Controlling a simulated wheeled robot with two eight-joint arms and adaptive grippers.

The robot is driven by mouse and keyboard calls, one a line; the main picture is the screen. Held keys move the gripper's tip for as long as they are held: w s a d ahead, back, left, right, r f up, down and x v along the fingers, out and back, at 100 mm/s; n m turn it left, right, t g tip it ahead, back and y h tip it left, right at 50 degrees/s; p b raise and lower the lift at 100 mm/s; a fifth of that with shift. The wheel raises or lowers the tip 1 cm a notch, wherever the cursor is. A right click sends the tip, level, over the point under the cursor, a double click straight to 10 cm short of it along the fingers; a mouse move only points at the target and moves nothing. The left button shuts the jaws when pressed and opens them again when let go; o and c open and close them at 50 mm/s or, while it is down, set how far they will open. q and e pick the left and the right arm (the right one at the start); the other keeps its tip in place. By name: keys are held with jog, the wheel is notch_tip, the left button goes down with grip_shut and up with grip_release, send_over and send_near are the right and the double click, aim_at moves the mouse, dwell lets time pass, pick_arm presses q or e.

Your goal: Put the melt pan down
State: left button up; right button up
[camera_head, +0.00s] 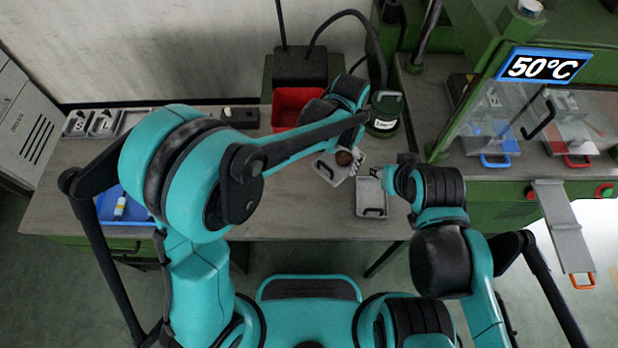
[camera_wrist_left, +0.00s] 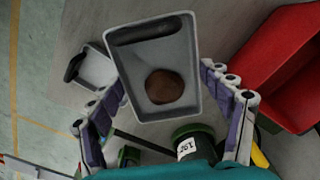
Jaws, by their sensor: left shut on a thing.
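The melt pan (camera_head: 326,172) is a grey tray with a black grip and a round brown lump in it. In the left wrist view the pan (camera_wrist_left: 145,62) fills the upper middle, with the lump (camera_wrist_left: 165,87) near its lower end. My left gripper (camera_head: 352,164) is shut on the pan, one finger on each side in the left wrist view (camera_wrist_left: 162,85). The pan looks tilted in the head view; its height over the bench is unclear. My right gripper (camera_head: 381,174) is mostly hidden at its arm's end, by a second grey tray (camera_head: 371,204); its jaws cannot be read.
A red bin (camera_head: 290,103) stands behind the pan, and a dark green cylinder (camera_head: 386,112) stands to its right. A blue tray (camera_head: 112,213) is at the left. The green press with a 50°C display (camera_head: 543,67) is at the right. The bench front (camera_head: 290,218) is clear.

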pick_arm(q)
jog(key=b, duration=0.3)
send_over(311, 200)
notch_tip(311, 200, down, 6)
jog(key=shift+f+b, duration=0.75)
jog(key=shift+f, duration=1.15)
jog(key=shift+f, duration=0.2)
jog(key=o, duration=1.2)
jog(key=shift+o, duration=0.4)
